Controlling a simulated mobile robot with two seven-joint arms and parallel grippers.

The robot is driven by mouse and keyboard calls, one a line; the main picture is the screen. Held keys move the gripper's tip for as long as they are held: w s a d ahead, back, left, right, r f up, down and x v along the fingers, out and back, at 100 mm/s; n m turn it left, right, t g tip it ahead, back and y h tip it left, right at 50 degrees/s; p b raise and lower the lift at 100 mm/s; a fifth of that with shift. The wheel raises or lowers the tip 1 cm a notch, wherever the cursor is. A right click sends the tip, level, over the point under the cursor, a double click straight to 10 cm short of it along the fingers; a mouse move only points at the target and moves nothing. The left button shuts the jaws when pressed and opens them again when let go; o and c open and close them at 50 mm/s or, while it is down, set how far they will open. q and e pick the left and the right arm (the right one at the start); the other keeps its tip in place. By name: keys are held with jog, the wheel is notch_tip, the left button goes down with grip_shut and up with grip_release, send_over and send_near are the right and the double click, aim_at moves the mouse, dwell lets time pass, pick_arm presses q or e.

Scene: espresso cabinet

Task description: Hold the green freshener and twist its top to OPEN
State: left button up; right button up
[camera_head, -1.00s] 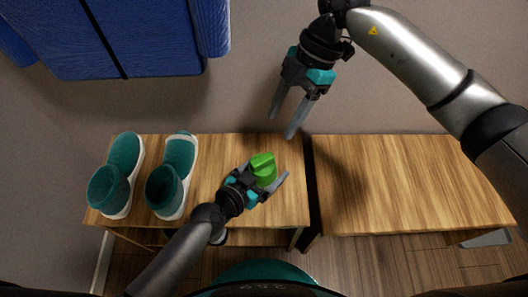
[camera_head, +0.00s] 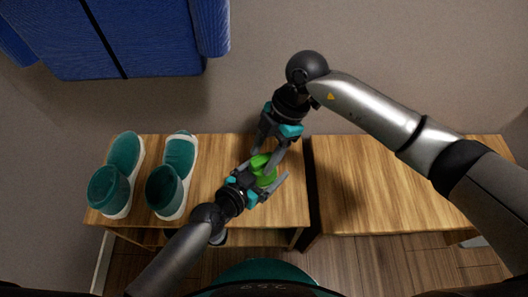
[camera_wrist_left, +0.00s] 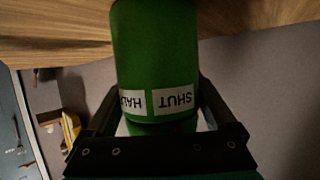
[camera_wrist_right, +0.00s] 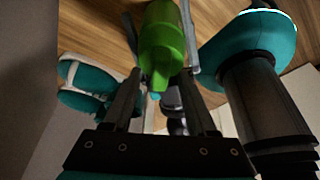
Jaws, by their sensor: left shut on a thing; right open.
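The green freshener (camera_head: 264,171) is above the left wooden cabinet top, held between the fingers of my left gripper (camera_head: 270,172). In the left wrist view the freshener's green body (camera_wrist_left: 155,50) shows white labels, upside down, reading "SHUT" and part of "HAL". No "OPEN" label shows. My right gripper (camera_head: 267,153) is open and comes down from behind and above the freshener.
Teal and white shoes (camera_head: 111,188) (camera_head: 165,190) stand on the left cabinet top (camera_head: 215,150), left of the grippers. A right cabinet top (camera_head: 400,185) is bare, across a narrow gap. A blue hanging thing (camera_head: 150,40) is at upper left.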

grip_shut()
dwell(0.4)
jog(key=shift+n, duration=0.4)
jog(key=n, duration=0.2)
jog(key=n+g+h, duration=0.1)
jog(key=n, duration=0.1)
jog(key=shift+w+a+n+h, duration=0.1)
jog(key=shift+w+n+h, duration=0.05)
jog(key=shift+n+h, duration=0.15)
jog(key=n+h, duration=0.1)
jog(key=n, duration=0.2)
jog(key=n+g+h, duration=0.1)
jog(key=n, duration=0.2)
jog(key=shift+a, duration=0.1)
jog(key=n+h, duration=0.1)
jog(key=n, duration=0.2)
jog(key=n+h, duration=0.1)
jog(key=n, duration=0.2)
jog(key=shift+a+n+h, duration=0.1)
jog(key=shift+n+h, duration=0.3)
jog(key=n+t, duration=0.1)
jog(key=n, duration=0.1)
jog(key=n+h, duration=0.1)
jog(key=n, duration=0.2)
jog(key=shift+n+t+h, duration=0.3)
jog(key=shift+t, duration=0.1)
